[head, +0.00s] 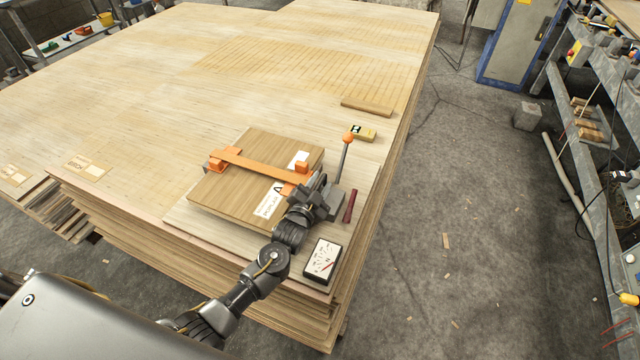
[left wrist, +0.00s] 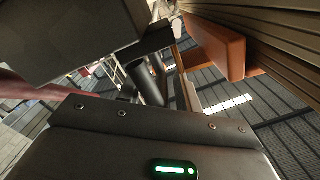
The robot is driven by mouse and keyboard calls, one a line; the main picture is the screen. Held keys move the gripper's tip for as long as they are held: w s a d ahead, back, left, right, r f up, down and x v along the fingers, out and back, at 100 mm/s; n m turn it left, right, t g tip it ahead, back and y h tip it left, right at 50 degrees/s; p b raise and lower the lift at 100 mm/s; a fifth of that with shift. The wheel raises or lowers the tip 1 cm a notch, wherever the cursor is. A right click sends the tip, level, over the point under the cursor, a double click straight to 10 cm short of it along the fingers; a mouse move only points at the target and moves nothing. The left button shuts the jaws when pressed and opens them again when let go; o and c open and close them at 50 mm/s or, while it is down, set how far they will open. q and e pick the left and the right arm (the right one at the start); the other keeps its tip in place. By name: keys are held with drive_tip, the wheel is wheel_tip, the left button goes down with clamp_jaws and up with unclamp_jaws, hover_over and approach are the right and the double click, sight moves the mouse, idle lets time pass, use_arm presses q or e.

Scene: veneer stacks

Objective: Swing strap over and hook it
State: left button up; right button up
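An orange strap (head: 262,168) lies across a small veneer stack (head: 228,186) labelled POPLAR and A. Its left end meets an orange bracket (head: 216,163); its right end runs to orange parts (head: 300,180) beside my gripper. My left gripper (head: 318,192) is at the stack's right edge, close to the strap's right end. Whether it touches the strap is unclear, and its fingertips are hidden. In the left wrist view an orange block (left wrist: 216,45) shows close by, upper right. A lever with an orange knob (head: 348,137) stands just behind the gripper. My right gripper is not seen.
A yellow-black item (head: 363,132) and a wood strip (head: 367,107) lie behind.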

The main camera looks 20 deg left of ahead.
use_arm(q)
drive_tip(key=s, duration=0.3)
drive_tip(key=s+a, duration=0.1)
drive_tip(key=s, duration=0.6)
drive_tip(key=shift+s+a, duration=0.15)
drive_tip(key=shift+s, duration=0.2)
